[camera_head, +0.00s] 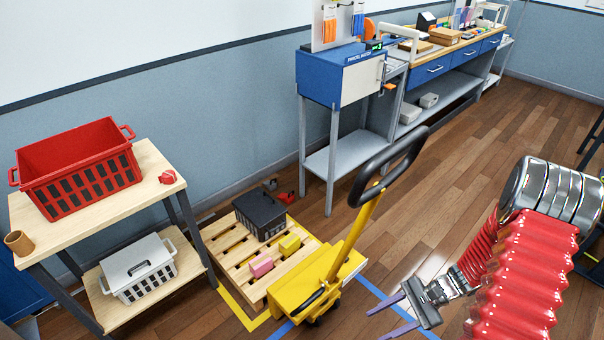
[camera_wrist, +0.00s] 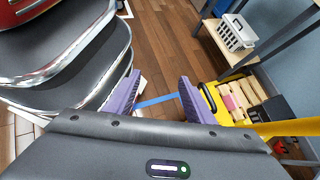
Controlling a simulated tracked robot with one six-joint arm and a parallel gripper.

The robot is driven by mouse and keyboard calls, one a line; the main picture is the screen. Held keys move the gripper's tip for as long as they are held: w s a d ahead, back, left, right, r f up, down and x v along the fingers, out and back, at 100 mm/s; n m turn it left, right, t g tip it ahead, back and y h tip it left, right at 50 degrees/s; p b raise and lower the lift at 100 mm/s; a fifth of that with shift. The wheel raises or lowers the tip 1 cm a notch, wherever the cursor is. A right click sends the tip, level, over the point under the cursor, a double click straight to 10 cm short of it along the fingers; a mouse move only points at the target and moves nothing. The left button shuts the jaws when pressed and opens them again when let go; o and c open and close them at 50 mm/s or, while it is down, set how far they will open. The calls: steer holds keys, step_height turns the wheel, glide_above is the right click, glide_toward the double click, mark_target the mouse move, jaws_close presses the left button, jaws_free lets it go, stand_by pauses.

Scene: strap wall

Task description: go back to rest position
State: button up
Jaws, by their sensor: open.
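My gripper (camera_head: 395,316) is at the lower right of the head view, low over the wooden floor and right of the yellow pallet jack (camera_head: 315,275). Its purple fingers are spread apart with nothing between them. In the wrist view my gripper (camera_wrist: 158,98) also shows open and empty, with floor and a blue tape line beyond the fingertips. My red-sleeved arm fills the lower right of the head view.
A pallet (camera_head: 240,262) holds a black crate (camera_head: 261,214), a pink block (camera_head: 261,265) and a yellow block (camera_head: 289,245). A shelf table at left carries a red crate (camera_head: 80,175) and white crate (camera_head: 140,268). A workbench (camera_head: 440,70) lines the wall. Floor right of the jack is open.

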steer(key=s+a+r+n+t+h, duration=0.2)
steer(key=r+n+h, duration=0.1)
steer(key=r, duration=0.9)
steer(key=s+a+r+n+t+h, duration=0.2)
steer(key=r+n, duration=0.4)
steer(key=r, duration=0.7)
steer(key=s+a+r+n+t+h, duration=0.2)
steer(key=r+n+h, duration=0.3)
steer(key=r, duration=0.7)
steer(key=shift+s+r+t, duration=0.25)
steer(key=shift+s+t, duration=0.4)
steer(key=shift+t, duration=0.15)
steer(key=shift+a, duration=0.1)
